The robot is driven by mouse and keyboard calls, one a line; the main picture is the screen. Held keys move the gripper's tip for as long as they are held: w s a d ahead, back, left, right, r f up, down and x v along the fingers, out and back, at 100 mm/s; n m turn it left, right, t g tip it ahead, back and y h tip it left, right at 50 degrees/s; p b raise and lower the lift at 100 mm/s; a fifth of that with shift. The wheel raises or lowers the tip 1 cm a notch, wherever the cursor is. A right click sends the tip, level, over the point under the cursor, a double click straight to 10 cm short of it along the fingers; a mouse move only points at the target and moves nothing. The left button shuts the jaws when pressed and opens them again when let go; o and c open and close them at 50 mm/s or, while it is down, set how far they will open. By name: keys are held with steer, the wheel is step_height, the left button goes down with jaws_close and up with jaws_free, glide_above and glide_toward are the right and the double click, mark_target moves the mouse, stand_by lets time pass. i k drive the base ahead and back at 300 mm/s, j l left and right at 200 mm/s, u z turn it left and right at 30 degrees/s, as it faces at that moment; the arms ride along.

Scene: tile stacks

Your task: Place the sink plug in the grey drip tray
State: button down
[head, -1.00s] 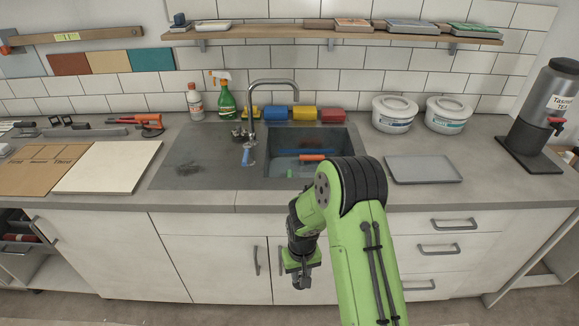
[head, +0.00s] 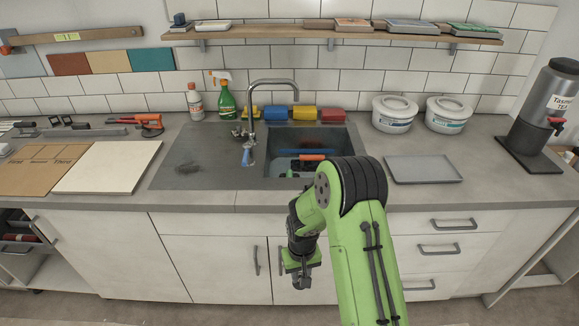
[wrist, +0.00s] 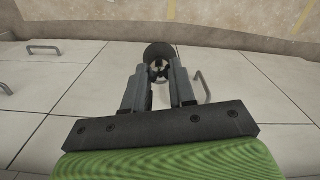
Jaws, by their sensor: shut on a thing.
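My gripper (head: 301,281) hangs low in front of the cabinet doors, below the counter edge, in the head view. In the wrist view my gripper (wrist: 161,82) is shut on a dark round thing, the sink plug (wrist: 160,53), held at the fingertips. In the head view I cannot make out the plug clearly. The grey drip tray (head: 424,170) lies flat on the counter right of the sink, apart from my gripper, and its surface is empty.
The sink (head: 275,152) holds an orange-handled thing (head: 311,157). Two white lidded tubs (head: 394,113) stand behind the tray. A drinks dispenser (head: 545,115) stands to its right. The counter edge and cabinet handles (head: 256,261) are near my gripper.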

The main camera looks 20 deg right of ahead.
mark_target(422, 169)
steer(key=l+u, duration=0.15)
steer(key=l, duration=0.4)
steer(key=l+u, duration=0.15)
steer(key=l, duration=0.4)
steer(key=k+l+u, duration=0.2)
steer(key=l, duration=0.35)
steer(key=l+u, duration=0.15)
steer(key=l, duration=0.4)
